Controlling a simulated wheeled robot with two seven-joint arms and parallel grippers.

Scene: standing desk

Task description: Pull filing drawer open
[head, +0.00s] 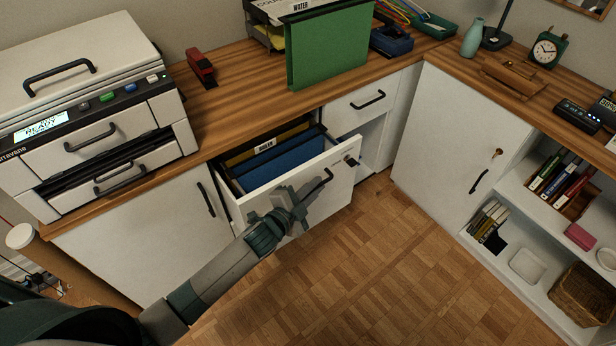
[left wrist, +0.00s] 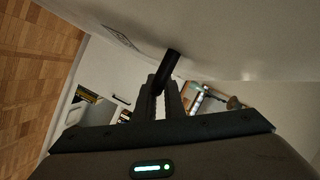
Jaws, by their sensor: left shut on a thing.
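The white filing drawer (head: 310,178) stands pulled out below the wooden counter in the head view. Blue and yellow hanging files (head: 285,160) show inside it. Its dark bar handle (head: 324,183) is on the front face; the handle also shows in the left wrist view (left wrist: 171,62). My left gripper (head: 308,196) is at the handle, and in the left wrist view its two fingers (left wrist: 165,88) are shut on it. The arm covers part of the drawer's lower front. My right gripper is in neither view.
A printer (head: 90,110) is at the left. A closed small drawer (head: 370,100) and a cabinet door (head: 455,130) are to the right. The parquet floor (head: 350,270) in front is clear.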

